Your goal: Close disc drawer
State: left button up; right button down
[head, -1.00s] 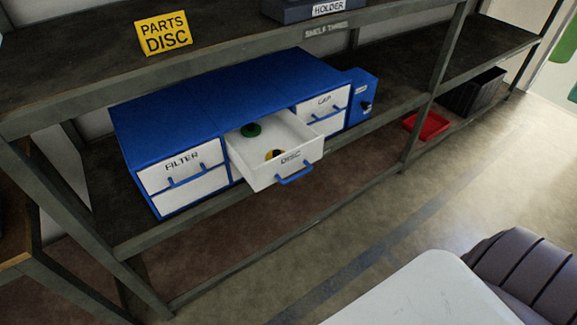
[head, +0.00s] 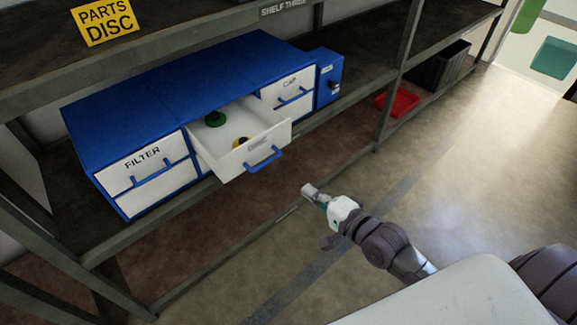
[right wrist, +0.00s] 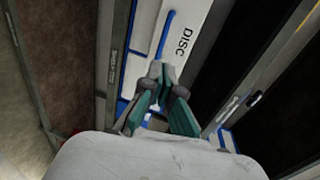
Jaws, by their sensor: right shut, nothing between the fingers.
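The disc drawer (head: 256,153) is a white drawer labelled DISC with a blue handle (head: 263,159). It stands pulled out from the blue cabinet (head: 175,92) in the head view. A green disc (head: 215,119) and a yellow and black item (head: 240,142) lie inside it. My right gripper (head: 309,190) is shut and empty, in front of the shelf, to the right of and lower in the picture than the handle. In the right wrist view the gripper (right wrist: 164,82) points towards the drawer front (right wrist: 184,42) and its handle (right wrist: 166,34). My left gripper is out of view.
The FILTER drawers (head: 148,165) and CAP drawers (head: 289,88) beside it look shut. A shelf post (head: 398,75) rises right of the cabinet. A red tray (head: 398,103) and a black crate (head: 440,65) sit farther right. The floor in front is clear.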

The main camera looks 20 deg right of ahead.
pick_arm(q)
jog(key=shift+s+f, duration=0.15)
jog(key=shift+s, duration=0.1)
pick_arm(e)
jog(key=x, duration=1.4)
jog(key=shift+r, duration=0.3)
jog(key=shift+w+a, duration=0.1)
